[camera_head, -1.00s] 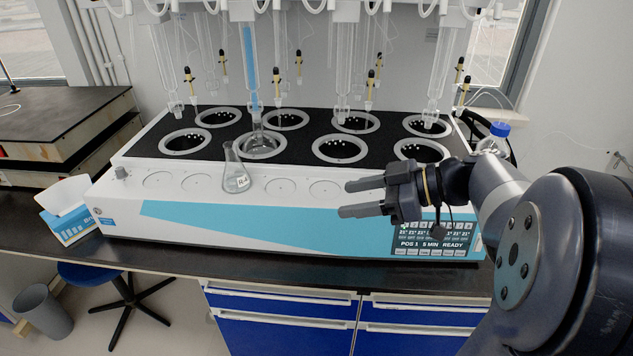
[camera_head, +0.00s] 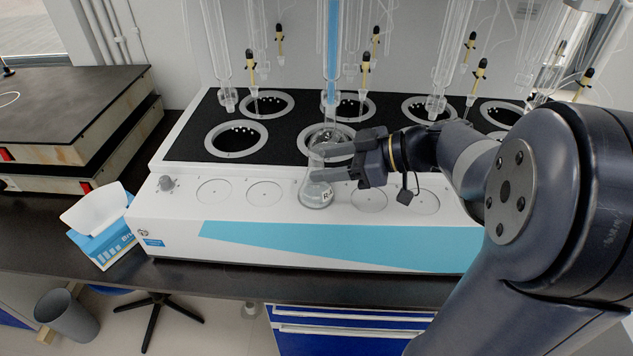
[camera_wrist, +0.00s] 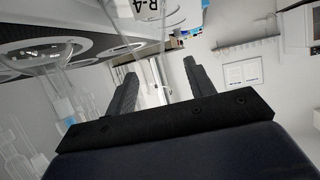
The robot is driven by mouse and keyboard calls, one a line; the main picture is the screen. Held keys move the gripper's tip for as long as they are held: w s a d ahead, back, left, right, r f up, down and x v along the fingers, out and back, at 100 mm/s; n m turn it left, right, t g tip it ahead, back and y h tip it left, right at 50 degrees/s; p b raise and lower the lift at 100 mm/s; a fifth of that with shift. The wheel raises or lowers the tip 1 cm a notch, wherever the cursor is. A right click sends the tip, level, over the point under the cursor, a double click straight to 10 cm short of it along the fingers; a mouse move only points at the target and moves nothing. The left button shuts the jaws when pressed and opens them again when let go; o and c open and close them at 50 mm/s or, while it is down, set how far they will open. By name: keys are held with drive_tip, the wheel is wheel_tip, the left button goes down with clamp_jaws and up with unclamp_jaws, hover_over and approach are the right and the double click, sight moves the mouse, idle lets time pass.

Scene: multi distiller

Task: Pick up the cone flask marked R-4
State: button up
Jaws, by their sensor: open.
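The clear glass cone flask (camera_head: 316,194) stands upright on the white front ledge of the distiller in the head view. Its label is partly covered by my lower finger. In the wrist view the flask (camera_wrist: 163,20) is at the top, with its label reading R-4. My gripper (camera_head: 314,164) is open and reaches in from the right, level, at the height of the flask's neck. The fingers overlap the flask in the head view. In the wrist view my gripper (camera_wrist: 160,68) has its two fingers apart; whether they touch the glass cannot be told.
The distiller (camera_head: 300,241) has dark-topped heating wells behind the ledge. A blue-filled glass column (camera_head: 332,50) hangs just behind the flask, with other columns beside it. Round ledge spots (camera_head: 264,193) left of the flask are empty. A tissue box (camera_head: 102,240) stands at left.

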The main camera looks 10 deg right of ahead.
sight(310, 165)
drive_tip(key=x, duration=0.3)
drive_tip(key=p+x, duration=0.1)
drive_tip(key=x, duration=0.1)
drive_tip(key=shift+w+d+f, duration=0.15)
drive_tip(key=shift+w+f, duration=0.05)
drive_tip(key=shift+w, duration=0.1)
drive_tip(key=c, duration=1.1)
